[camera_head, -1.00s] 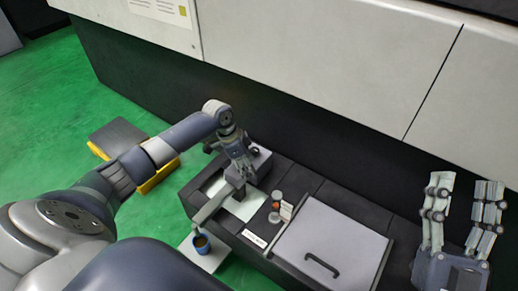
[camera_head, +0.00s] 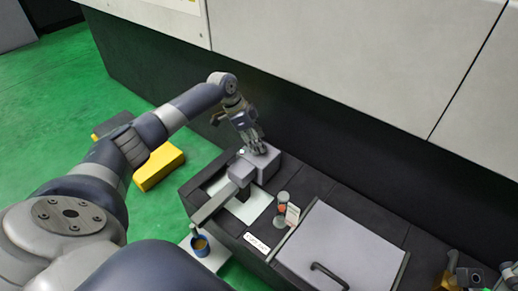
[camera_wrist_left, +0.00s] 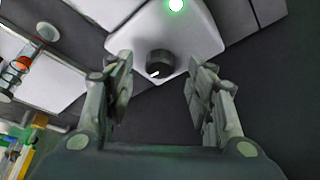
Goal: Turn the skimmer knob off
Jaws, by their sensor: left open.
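The skimmer is a light grey box (camera_head: 264,165) at the back of the dark tank in the head view. In the left wrist view its black round knob (camera_wrist_left: 160,63) faces me, with a white mark near its lower edge. A green light (camera_wrist_left: 176,5) glows above the knob. My left gripper (camera_head: 255,149) is at the box's back end in the head view. In the left wrist view its open fingers (camera_wrist_left: 160,88) stand on either side of the knob, apart from it. My right gripper (camera_head: 472,278) shows only partly at the lower right edge.
The skimmer's arm reaches over a blue cup (camera_head: 200,246). A clear cylinder with orange inside (camera_head: 282,208) stands beside the skimmer. A grey lid with a black handle (camera_head: 328,274) lies to the right. The large machine wall (camera_head: 340,60) rises behind.

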